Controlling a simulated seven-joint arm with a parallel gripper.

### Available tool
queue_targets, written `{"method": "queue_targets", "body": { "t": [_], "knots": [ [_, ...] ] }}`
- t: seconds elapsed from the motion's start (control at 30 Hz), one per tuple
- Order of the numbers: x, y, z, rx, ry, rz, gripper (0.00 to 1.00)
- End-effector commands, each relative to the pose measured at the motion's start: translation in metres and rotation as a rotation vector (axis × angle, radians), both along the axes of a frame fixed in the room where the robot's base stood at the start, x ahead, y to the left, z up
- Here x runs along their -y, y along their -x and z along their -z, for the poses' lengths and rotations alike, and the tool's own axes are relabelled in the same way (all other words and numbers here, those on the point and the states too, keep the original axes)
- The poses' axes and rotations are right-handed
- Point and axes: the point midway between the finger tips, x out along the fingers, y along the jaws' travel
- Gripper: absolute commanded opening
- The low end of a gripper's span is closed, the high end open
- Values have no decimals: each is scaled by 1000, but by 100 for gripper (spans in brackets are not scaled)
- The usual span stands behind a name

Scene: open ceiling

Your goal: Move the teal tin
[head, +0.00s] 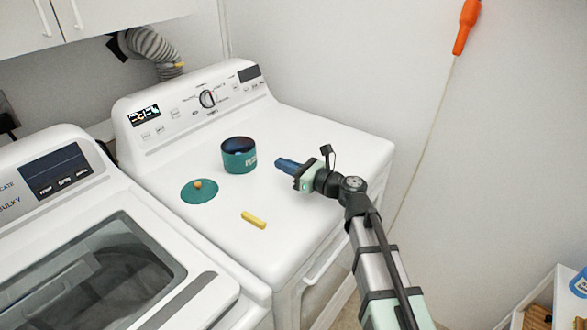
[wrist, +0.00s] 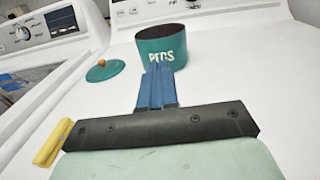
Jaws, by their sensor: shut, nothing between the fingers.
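The teal tin (head: 239,160) stands upright and open-topped on the white dryer top, with pale lettering on its side; it also shows in the wrist view (wrist: 172,50). Its teal lid (head: 199,192) with an orange knob lies flat beside it, at the left in the wrist view (wrist: 104,71). My gripper (head: 279,164) has blue fingers, shut and empty, to the right of the tin in the head view. In the wrist view the fingertips (wrist: 158,68) overlap the tin's lower front; in the head view a gap separates them from it.
A yellow block (head: 253,220) lies on the dryer top (head: 330,150) near its front edge; it also shows in the wrist view (wrist: 53,143). The dryer's control panel (head: 190,104) rises behind. A washer (head: 105,260) stands at the left. The dryer's right side is clear.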

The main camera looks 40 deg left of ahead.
Motion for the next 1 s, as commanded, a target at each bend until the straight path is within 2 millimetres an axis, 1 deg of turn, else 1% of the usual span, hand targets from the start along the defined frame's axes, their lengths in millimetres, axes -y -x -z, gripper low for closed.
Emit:
{"method": "queue_targets", "body": {
  "t": [0.03,0.2,0.4,0.5,0.7,1.0],
  "knots": [
    [-12,-1,0,0,0,-2,0],
    [-42,1,0,1,0,-2,0],
    [-69,4,0,1,0,-1,0],
    [-78,5,0,1,0,0,0],
    [-87,6,0,1,0,0,0],
    [-87,6,0,1,0,0,0]
  ]
}}
